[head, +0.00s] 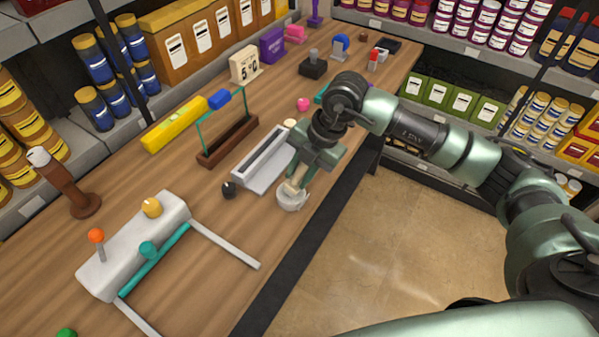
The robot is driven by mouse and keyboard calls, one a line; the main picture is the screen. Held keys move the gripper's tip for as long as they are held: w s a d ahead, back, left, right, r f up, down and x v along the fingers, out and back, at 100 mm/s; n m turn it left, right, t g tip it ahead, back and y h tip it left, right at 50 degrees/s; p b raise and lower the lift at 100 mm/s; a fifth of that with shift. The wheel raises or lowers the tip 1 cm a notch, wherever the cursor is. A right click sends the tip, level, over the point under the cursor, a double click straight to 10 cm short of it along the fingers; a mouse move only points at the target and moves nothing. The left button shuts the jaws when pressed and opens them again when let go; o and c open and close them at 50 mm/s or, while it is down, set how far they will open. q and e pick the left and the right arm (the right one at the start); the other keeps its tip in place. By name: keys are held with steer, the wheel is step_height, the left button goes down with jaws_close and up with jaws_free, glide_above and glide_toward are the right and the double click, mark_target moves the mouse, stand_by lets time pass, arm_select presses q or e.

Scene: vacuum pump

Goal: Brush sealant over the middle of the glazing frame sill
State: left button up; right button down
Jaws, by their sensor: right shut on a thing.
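The glazing frame (228,143) stands mid-table: a brown wooden sill with a thin teal-edged clear pane upright on it. My right gripper (298,176) points down near the table's right edge, to the right of the frame. It is shut on a pale-handled tool, apparently the brush (293,187). The brush's lower end is at a small white round pot (292,201); whether it touches the inside is too small to tell. Fingers and arm hide part of the brush. My left gripper is not in view.
A pale grey channelled tray (263,163) lies between frame and gripper, with a dark knob (229,189) beside it. A yellow level (173,124) lies behind the frame. A white block with levers (133,246) stands front left.

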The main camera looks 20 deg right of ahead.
steer(key=shift+r+p, duration=2.3)
steer(key=shift+r, duration=1.25)
